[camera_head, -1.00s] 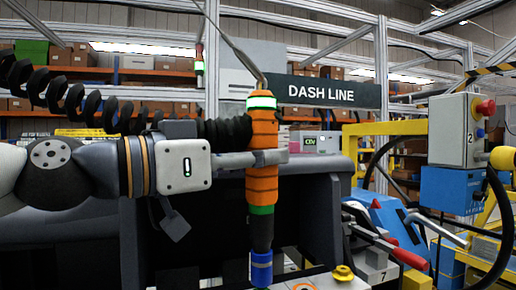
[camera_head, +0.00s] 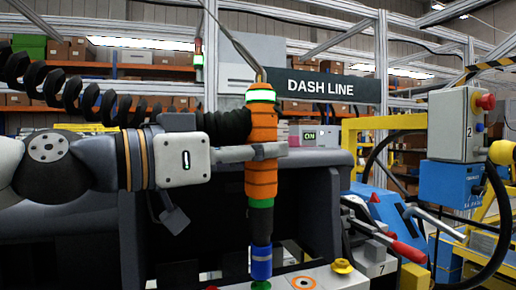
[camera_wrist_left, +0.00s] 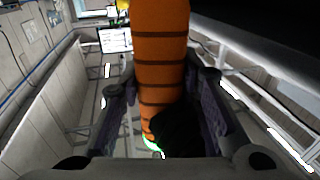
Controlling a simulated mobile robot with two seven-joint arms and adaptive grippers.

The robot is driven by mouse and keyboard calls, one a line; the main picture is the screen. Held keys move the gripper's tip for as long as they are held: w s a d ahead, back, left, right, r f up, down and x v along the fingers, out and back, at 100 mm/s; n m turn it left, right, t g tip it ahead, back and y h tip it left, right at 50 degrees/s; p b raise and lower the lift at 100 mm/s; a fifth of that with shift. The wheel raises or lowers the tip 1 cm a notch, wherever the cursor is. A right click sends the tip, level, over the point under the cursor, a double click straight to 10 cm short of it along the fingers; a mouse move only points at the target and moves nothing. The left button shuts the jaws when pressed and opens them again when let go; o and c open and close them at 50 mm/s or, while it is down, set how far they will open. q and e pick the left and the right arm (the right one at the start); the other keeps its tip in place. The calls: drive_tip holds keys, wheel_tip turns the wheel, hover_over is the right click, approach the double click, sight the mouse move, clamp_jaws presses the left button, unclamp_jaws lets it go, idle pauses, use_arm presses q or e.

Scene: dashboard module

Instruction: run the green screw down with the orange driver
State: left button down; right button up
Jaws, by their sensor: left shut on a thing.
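My left gripper (camera_head: 268,152) is shut around the middle of the orange driver (camera_head: 262,178), which hangs upright with its blue nose (camera_head: 262,262) downward. In the left wrist view the orange driver body (camera_wrist_left: 162,60) stands between the two dark fingers. The green screw (camera_head: 261,285) shows at the bottom edge of the head view, directly below the blue nose. I cannot tell whether the nose touches it. My right gripper is not in view.
A light panel (camera_head: 322,280) with an orange-ringed spot and a yellow knob (camera_head: 342,266) lies beside the nose. A red-handled clamp (camera_head: 405,249) stands to the right. The dark dashboard body (camera_head: 310,185) is behind the driver. A cable leaves the driver's top.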

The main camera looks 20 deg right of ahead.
sight(249, 124)
use_arm(q)
drive_tip(key=shift+f+b, duration=0.45)
drive_tip(key=shift+f, duration=1)
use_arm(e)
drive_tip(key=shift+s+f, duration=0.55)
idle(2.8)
use_arm(q)
drive_tip(key=shift+r, duration=0.1)
drive_tip(key=shift+r+p, duration=0.7)
drive_tip(key=shift+r, duration=2.4)
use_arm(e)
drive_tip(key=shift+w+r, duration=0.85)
